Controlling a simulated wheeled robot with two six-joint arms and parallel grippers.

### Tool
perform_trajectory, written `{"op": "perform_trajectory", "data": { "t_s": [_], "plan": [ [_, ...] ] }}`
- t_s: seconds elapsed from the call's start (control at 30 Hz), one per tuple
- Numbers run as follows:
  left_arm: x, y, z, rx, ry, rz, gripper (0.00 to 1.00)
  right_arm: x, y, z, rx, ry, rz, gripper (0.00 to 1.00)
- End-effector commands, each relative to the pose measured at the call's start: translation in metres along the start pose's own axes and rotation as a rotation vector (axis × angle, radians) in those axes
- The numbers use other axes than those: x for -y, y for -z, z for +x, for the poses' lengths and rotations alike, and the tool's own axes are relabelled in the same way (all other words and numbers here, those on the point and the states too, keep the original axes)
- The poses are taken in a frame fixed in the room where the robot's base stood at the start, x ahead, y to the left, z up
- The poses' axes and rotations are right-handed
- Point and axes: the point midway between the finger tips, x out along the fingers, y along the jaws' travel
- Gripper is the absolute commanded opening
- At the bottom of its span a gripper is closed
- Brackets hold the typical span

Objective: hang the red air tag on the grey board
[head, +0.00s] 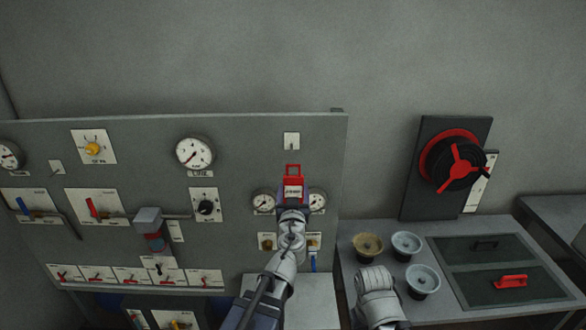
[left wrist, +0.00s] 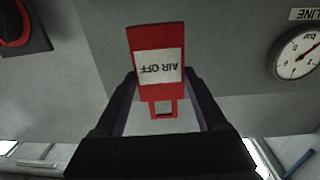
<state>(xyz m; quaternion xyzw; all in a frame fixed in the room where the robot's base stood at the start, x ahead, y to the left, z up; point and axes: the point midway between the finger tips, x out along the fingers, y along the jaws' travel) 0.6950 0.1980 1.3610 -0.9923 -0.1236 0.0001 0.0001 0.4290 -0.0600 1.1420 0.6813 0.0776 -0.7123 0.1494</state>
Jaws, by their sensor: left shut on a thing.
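The red air tag (head: 293,170) has a white label and an open loop at its top in the head view. In the left wrist view the tag (left wrist: 155,41) appears upside down, its label reading "AIR OFF". My left gripper (head: 292,193) is shut on the tag, with a dark finger on each side of it in the left wrist view (left wrist: 160,88). The grey board (head: 250,150) stands behind it. A small white plate (head: 291,141) on the board shows just above the tag; any hook on it is too small to tell. My right gripper is not visible.
A large gauge (head: 195,153) and two smaller gauges (head: 263,202) (head: 317,201) sit on the board near the tag. A grey block (head: 148,219) juts out at left.

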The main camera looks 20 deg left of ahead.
Motion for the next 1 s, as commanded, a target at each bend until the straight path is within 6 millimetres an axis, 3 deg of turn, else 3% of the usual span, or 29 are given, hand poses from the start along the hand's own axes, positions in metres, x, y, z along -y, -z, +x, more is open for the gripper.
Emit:
{"op": "perform_trajectory", "data": {
  "t_s": [0.03,0.17,0.57,1.0],
  "plan": [
    [0.000,0.011,0.001,0.000,0.011,0.000,0.21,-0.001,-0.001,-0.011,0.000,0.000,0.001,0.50],
    [0.001,0.016,0.001,0.000,0.029,0.000,0.21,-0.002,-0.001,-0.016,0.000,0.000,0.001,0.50],
    [0.002,0.015,0.004,0.000,0.033,0.000,0.21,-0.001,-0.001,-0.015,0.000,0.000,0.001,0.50],
    [0.002,0.013,0.025,0.000,0.033,0.000,0.21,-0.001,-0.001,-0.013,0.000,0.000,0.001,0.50]
  ]
}}
